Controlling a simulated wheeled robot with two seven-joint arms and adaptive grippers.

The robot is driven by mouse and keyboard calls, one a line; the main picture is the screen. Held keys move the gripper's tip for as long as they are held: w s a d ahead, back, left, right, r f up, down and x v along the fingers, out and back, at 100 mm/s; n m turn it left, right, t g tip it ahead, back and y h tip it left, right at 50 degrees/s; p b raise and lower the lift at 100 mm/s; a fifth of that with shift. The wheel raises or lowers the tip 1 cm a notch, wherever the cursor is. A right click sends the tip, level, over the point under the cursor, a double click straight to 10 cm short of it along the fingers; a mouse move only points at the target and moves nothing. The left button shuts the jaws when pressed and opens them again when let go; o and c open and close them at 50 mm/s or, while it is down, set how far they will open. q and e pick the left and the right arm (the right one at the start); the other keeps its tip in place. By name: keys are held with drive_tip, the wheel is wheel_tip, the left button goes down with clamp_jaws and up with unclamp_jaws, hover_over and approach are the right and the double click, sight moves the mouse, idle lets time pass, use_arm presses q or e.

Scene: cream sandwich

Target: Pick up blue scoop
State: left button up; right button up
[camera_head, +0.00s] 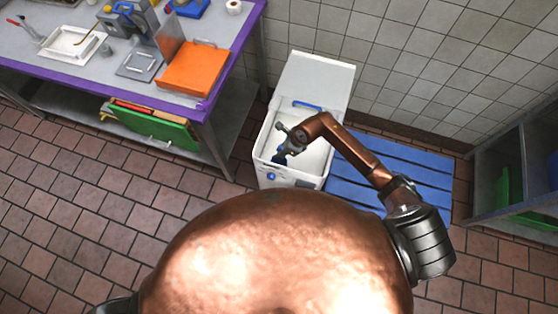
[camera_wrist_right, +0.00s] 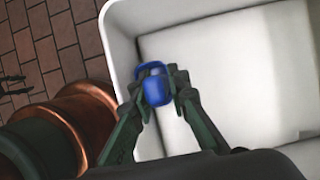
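The blue scoop (camera_wrist_right: 157,90) lies between the two fingers of my right gripper (camera_wrist_right: 158,82) in the right wrist view, near the left wall of an open white bin. The fingers sit close along both sides of it; whether they press on it I cannot tell. In the head view my right gripper (camera_head: 284,150) reaches down into the white bin (camera_head: 262,152) at its left side. It hides most of the scoop there; only dark blue shows under the fingers. My left gripper is not in view.
The bin's lid (camera_head: 318,80) stands open at the back, and a blue handle (camera_head: 307,105) shows below it. A blue slatted pallet (camera_head: 350,185) lies right of the bin. A purple-edged table (camera_head: 60,70) with an orange board (camera_head: 195,68) stands left.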

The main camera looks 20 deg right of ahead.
clamp_jaws()
idle(0.3)
